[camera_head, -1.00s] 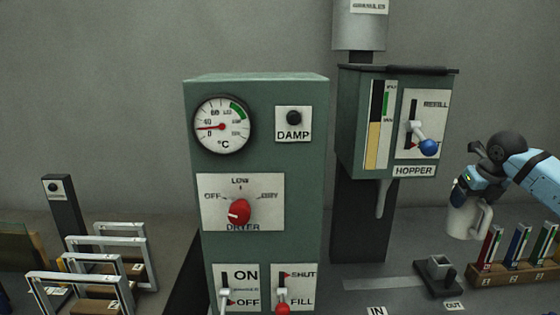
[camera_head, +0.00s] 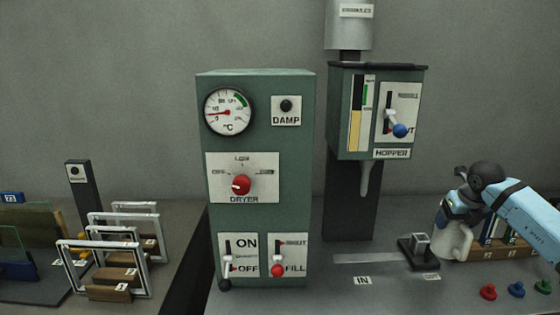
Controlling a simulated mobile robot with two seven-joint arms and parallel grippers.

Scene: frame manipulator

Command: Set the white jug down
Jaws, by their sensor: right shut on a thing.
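The white jug (camera_head: 453,240) is at the right of the head view, at the height of the bench top, beside a small dark block stand. My right gripper (camera_head: 452,214) is shut on the jug at its upper part, and my blue arm comes in from the right. The gripper hides the jug's top. I cannot tell whether the jug's base touches the bench. My left gripper is not in view.
The dark stand (camera_head: 419,250) with an OUT label is just left of the jug. A wooden rack (camera_head: 490,254) of coloured items is behind it. Red (camera_head: 488,292), blue and green knobs stand in front. The green dryer cabinet (camera_head: 260,85) and hopper (camera_head: 377,110) stand left. Bench near the IN label (camera_head: 362,281) is mostly clear.

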